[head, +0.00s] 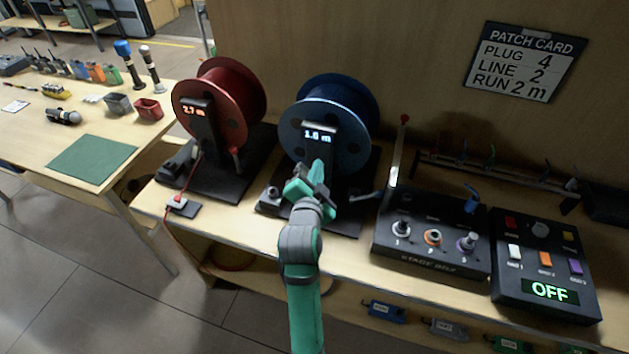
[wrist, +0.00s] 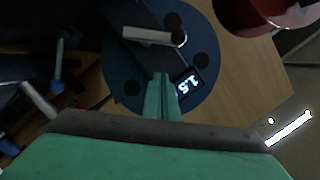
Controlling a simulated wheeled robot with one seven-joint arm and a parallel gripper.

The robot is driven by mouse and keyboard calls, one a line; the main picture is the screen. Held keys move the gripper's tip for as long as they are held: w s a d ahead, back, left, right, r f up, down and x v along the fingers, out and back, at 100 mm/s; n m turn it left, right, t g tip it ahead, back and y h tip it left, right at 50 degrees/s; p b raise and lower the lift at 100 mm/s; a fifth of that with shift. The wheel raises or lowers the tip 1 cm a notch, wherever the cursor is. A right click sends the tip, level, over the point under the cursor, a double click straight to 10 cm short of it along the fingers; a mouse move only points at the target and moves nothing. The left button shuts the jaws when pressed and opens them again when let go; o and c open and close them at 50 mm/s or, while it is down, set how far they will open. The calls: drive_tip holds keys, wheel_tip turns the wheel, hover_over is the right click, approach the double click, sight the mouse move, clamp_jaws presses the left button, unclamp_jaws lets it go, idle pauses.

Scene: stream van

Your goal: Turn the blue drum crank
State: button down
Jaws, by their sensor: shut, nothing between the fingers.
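The blue drum (head: 357,105) stands on a dark base on the bench, right of the red drum. A post in front of it carries a lit display (head: 319,134) that seems to read 1.6 m. In the wrist view the blue drum (wrist: 125,68) fills the upper middle, and its display (wrist: 187,84) seems to read 1.5. A pale grey cylindrical piece (wrist: 155,36), perhaps the crank handle, lies across the drum face beyond my fingertips. My gripper (head: 320,170) is in front of the drum, low by the post, shut and empty. My arm hides part of the base; contact is unclear.
The red drum (head: 236,95) stands close on the left. A stage box (head: 433,240) and a switch box with an OFF display (head: 549,291) are on the right. A thin upright rod (head: 397,150) rises beside the blue drum. A patch card (head: 525,62) hangs behind.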

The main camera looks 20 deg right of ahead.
drive_tip(key=shift+w+a+f, duration=0.45)
drive_tip(key=shift+a+f, duration=0.1)
drive_tip(key=shift+f, duration=0.2)
drive_tip(key=shift+w+a+f, duration=0.45)
drive_tip(key=shift+a+f, duration=0.1)
drive_tip(key=shift+f, duration=0.15)
